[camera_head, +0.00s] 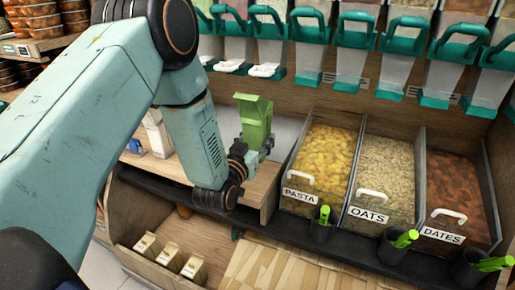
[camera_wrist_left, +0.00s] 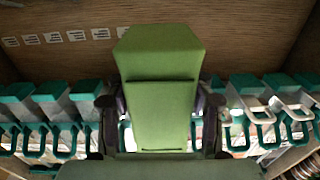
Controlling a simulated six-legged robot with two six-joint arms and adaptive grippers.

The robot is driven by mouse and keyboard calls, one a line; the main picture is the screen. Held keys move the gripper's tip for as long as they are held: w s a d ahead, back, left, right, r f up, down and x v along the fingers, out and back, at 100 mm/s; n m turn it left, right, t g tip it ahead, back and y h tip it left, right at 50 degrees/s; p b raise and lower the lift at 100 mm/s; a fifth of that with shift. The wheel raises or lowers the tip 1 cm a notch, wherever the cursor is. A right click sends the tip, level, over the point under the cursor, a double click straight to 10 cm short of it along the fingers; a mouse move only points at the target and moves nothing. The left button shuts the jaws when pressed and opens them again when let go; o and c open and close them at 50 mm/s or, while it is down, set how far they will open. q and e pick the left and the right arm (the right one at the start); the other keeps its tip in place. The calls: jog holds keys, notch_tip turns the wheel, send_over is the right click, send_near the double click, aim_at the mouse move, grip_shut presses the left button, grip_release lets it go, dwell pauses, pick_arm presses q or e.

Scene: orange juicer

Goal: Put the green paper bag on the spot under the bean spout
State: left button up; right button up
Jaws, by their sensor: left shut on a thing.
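The green paper bag (camera_head: 254,118) is upright in the head view, above the wooden counter left of the pasta bin. My left gripper (camera_head: 246,152) is shut on it near its lower part; the arm hides part of the grip. In the left wrist view the bag (camera_wrist_left: 160,95) fills the middle, with the dark fingers of my left gripper (camera_wrist_left: 158,122) on both its sides. A row of clear dispensers with teal spouts (camera_head: 308,77) hangs above and behind the bag. I cannot tell which one is the bean spout. The spot under it is not clearly visible. My right gripper is not in view.
Open bins of pasta (camera_head: 325,160), oats (camera_head: 385,180) and dates (camera_head: 458,195) stand to the right. Dark cups with green tools (camera_head: 404,238) line their front ledge. Several small packages (camera_head: 171,257) stand on a lower shelf. The pale counter behind the bag (camera_head: 285,130) looks clear.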

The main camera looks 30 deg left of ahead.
pick_arm(q)
jog(key=shift+r, duration=0.65)
jog(key=shift+d+r, duration=0.15)
jog(key=shift+d, duration=0.15)
jog(key=s+d+f+m+h, duration=0.1)
jog(key=s+d+m+h, duration=0.1)
jog(key=s, duration=0.4)
jog(key=s+d+f+m+g+h, duration=0.1)
jog(key=s+d+f+m+h, duration=0.1)
jog(key=s+d+h, duration=0.3)
jog(key=s+d+f+m+g+h, duration=0.1)
jog(key=s+d+f+m+h, duration=0.1)
jog(key=s, duration=0.5)
jog(key=shift+s+d+m+h, duration=0.4)
jog(key=shift+d+h, duration=0.3)
jog(key=shift+d, duration=0.25)
